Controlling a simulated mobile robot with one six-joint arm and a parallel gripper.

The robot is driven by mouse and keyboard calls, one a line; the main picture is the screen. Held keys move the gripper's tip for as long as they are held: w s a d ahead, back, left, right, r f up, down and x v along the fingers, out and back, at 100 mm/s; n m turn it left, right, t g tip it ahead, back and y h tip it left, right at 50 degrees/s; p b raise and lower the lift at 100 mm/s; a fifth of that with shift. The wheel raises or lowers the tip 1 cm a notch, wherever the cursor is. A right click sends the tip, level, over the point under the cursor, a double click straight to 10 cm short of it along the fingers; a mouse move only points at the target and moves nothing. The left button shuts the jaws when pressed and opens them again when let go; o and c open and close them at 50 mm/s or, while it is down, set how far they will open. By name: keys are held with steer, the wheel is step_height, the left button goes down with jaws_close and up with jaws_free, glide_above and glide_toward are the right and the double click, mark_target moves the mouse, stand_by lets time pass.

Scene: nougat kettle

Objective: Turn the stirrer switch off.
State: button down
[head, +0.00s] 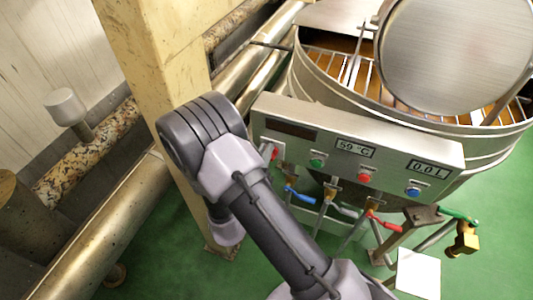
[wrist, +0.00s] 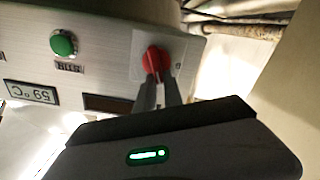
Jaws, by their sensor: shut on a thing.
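The stirrer switch is a red rotary knob (wrist: 155,60) on a pale plate at the end of the metal control panel (head: 385,145). My gripper (wrist: 157,76) has its two dark fingers closed on the red knob in the wrist view. In the head view a bit of the red knob (head: 274,153) shows at the panel's left end, beside my arm, which hides the fingers. The knob's exact pointing direction is hard to tell. A marking beside it is too small to read.
The panel carries a green button (wrist: 63,43), a red button (head: 364,177), a blue button (head: 413,191) and displays reading 59 °C and 0.0 L. The kettle (head: 460,55) stands behind. Coloured-handled valves hang below. A yellowish pillar (head: 155,60) stands close to my arm's left.

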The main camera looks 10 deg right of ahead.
steer(key=n, duration=0.4)
steer(key=f+n, duration=0.1)
steer(key=n, duration=0.1)
steer(key=shift+w+a+b, duration=0.3)
steer(key=shift+a, duration=0.1)
steer(key=shift+w+a+f+n+p, duration=0.1)
steer(key=shift+f+n, duration=0.1)
steer(key=shift+n, duration=0.95)
steer(key=shift+s+a+f+n+p, duration=0.15)
steer(key=shift+f+n, duration=0.1)
steer(key=shift+n, duration=0.95)
steer(key=shift+w+d+f+n+p, duration=0.1)
steer(key=shift+w+f+n, duration=0.1)
steer(key=shift+n, duration=0.95)
steer(key=c, duration=1.5)
jaws_free()
steer(key=shift+o, duration=0.2)
steer(key=shift+a, duration=0.15)
